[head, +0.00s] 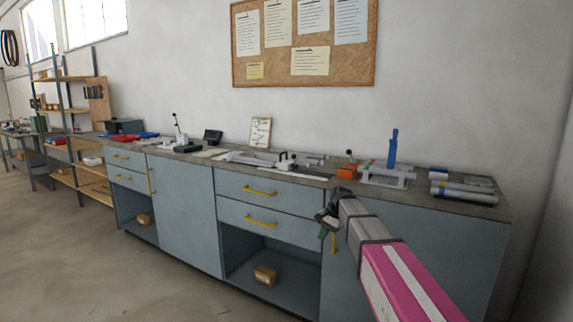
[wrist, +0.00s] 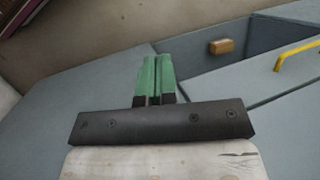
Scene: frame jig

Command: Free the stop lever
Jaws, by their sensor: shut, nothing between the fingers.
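My gripper (head: 323,232) hangs in front of the bench's cabinets, below the worktop's front edge. In the wrist view its two green fingers (wrist: 154,75) lie side by side, shut and empty. On the worktop, a thin upright lever with a black knob (head: 177,127) rises from a white base at the left. A small black knob (head: 349,153) stands at an orange block (head: 347,171) right of centre. A blue upright handle (head: 392,149) stands on a pale frame (head: 388,178) to its right. I cannot tell which part is the stop lever. My gripper touches none of them.
Below are drawers with yellow handles (head: 260,222) and a shelf with a brown box (head: 265,274). The floor at left is clear.

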